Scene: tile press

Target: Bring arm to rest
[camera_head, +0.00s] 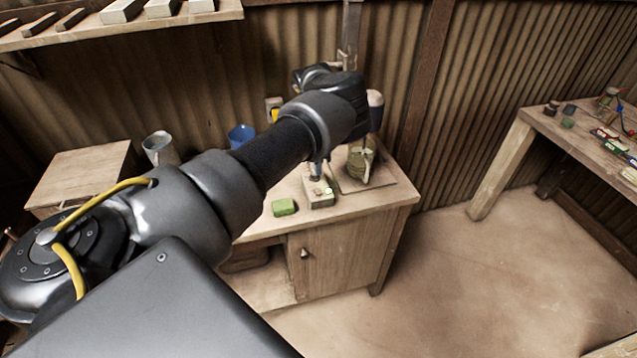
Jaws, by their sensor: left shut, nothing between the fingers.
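My left arm crosses the view from the lower left, and its wrist end with the left gripper (342,88) is over the bench (398,193). The gripper is shut and empty. Its fingers cannot be made out clearly against the dark wrist. Below it on the bench are a small grey block (318,201) with a pale green piece on it and a glass jar (362,165) with greenish contents. A green block (284,207) lies to their left. The press, if it stands here, is largely hidden behind my arm. My right gripper is not in view.
A blue cup (241,136) and a grey bucket (160,149) stand behind my arm at left. A wall shelf (190,18) holds several bars at upper left. A second table (545,122) with small items stands at right. Open floor (490,275) lies between.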

